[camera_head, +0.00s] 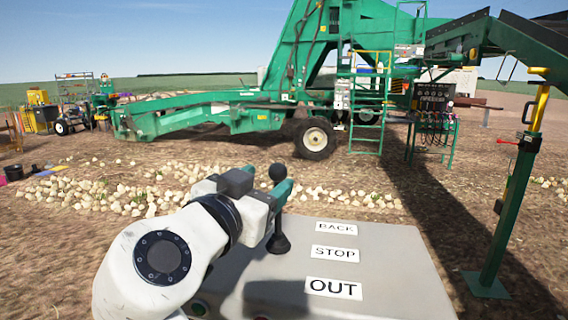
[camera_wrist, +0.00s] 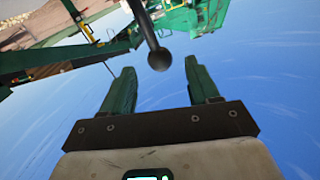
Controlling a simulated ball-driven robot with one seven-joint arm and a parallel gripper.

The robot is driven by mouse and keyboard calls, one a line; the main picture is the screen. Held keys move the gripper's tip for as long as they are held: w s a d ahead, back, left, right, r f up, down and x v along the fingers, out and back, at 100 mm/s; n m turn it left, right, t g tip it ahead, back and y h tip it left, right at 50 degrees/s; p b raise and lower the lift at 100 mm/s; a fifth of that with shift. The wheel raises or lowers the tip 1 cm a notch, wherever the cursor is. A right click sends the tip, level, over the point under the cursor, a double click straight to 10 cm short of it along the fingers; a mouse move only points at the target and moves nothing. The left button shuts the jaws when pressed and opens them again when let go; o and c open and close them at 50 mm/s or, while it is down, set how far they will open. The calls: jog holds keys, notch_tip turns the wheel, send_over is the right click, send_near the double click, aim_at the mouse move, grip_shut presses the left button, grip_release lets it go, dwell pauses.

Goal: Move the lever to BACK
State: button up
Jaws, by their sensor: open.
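The lever (camera_head: 278,173) has a black ball knob on a dark shaft, and a black base on the grey control panel (camera_head: 395,270). The panel has three white labels: BACK (camera_head: 335,227) farthest, STOP (camera_head: 335,253) in the middle and OUT (camera_head: 333,288) nearest. The lever stands left of the labels and looks about upright; its base lies roughly level with BACK and STOP. My gripper (camera_head: 282,195) is open with green fingers, close to the lever just below the knob. In the wrist view the knob (camera_wrist: 159,60) appears between the fingertips (camera_wrist: 159,78), with no visible contact. The fingers partly hide the shaft.
Round buttons (camera_head: 198,308) sit at the panel's near left, partly behind my arm. A green post (camera_head: 510,210) stands right of the panel. Beyond are scattered onions (camera_head: 90,192) and a large green elevator machine (camera_head: 200,112). The space above the panel's right side is clear.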

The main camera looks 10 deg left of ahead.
aim_at(282, 169)
jog(key=w+p, duration=0.1)
jog(key=w, duration=0.2)
jog(key=w+d, duration=0.1)
jog(key=w, duration=0.3)
jog(key=shift+w+d+p, duration=0.15)
jog(key=shift+d+p, duration=0.05)
jog(key=shift+p, duration=0.2)
grip_shut()
